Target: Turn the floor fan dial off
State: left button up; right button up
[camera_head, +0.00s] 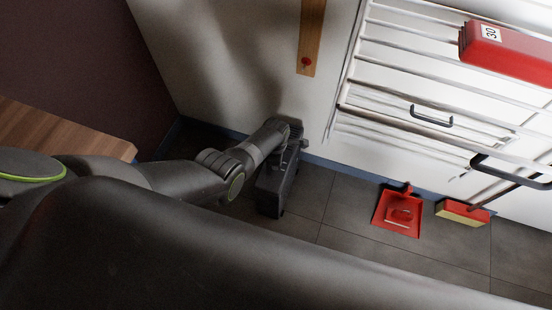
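A dark, box-like object (275,190), which looks like the floor fan, stands on the tiles by the white wall. My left arm comes in from the left and reaches over to it. My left gripper (291,128) is at the object's top, close to the wall. It is dark on dark, so its fingers, and whether they touch the object, cannot be made out. No dial can be made out. My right gripper is not in view.
A red dustpan (392,222) and a red-and-yellow brush head (462,213) lie on the floor to the right. A white rack (400,92) lines the wall, with a red box (510,52) marked 30. A wooden top (60,132) is at the left.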

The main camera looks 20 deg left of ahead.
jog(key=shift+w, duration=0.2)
pick_arm(q)
jog(key=o, duration=1)
jog(key=shift+c, duration=0.2)
jog(key=shift+r, duration=0.1)
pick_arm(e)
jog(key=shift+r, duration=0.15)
pick_arm(q)
notch_tip(320, 180, up, 6)
jog(key=p, duration=0.4)
jog(key=shift+s+f, duration=0.15)
jog(key=shift+f, duration=0.1)
notch_tip(320, 180, up, 12)
jog(key=p, duration=0.5)
jog(key=shift+s+f+p, duration=0.15)
jog(key=shift+s+p, duration=0.15)
jog(key=shift+p, duration=0.1)
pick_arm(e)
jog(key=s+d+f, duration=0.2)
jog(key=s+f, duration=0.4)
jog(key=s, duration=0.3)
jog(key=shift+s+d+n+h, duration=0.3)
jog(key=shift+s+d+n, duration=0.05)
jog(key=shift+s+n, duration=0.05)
